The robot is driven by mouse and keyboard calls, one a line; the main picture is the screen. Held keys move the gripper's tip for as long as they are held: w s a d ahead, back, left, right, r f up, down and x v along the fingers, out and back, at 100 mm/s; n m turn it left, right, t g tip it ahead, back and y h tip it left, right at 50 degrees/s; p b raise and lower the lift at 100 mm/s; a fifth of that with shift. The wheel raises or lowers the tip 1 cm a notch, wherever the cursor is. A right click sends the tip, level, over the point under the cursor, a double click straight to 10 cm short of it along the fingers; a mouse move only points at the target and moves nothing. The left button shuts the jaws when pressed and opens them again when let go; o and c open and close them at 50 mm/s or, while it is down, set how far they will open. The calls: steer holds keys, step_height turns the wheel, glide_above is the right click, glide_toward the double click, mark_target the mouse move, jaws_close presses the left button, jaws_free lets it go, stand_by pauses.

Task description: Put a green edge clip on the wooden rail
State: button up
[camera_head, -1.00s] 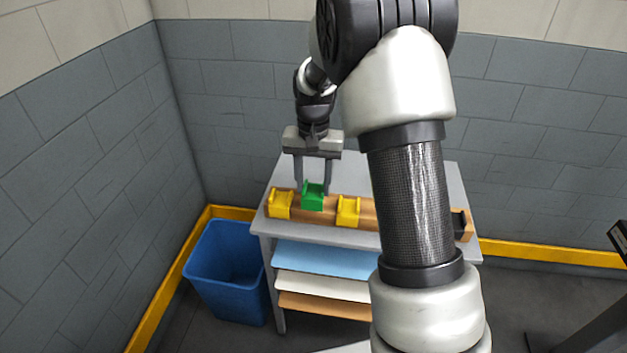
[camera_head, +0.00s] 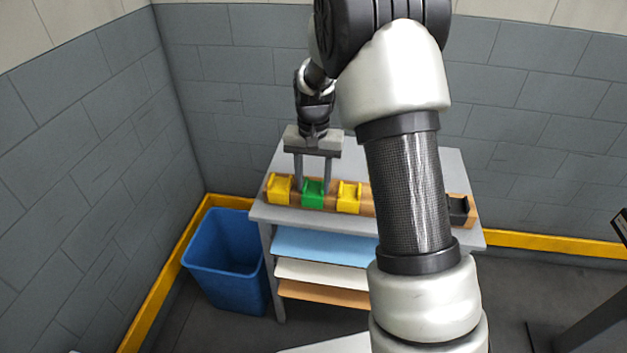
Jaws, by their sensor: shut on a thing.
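The green edge clip (camera_head: 313,194) sits at the wooden rail (camera_head: 367,201), between two yellow clips, the left one (camera_head: 279,190) and the right one (camera_head: 348,197). Its top is about level with theirs. My gripper (camera_head: 313,186) reaches down from above with its fingers on either side of the green clip and is shut on it. The clip looks upright. Whether it is fully seated on the rail cannot be told from this view. A black clip (camera_head: 458,209) is on the rail's right end. Part of the rail is hidden behind my arm.
The rail lies along the front of a grey table (camera_head: 310,221). Shelves below hold blue (camera_head: 320,246), white and orange-brown sheets. A blue bin (camera_head: 228,262) stands on the floor to the left. Grey walls close off the back and left.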

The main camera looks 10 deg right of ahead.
steer(key=shift+f, duration=0.2)
steer(key=o, duration=1.1)
steer(key=shift+r, duration=0.1)
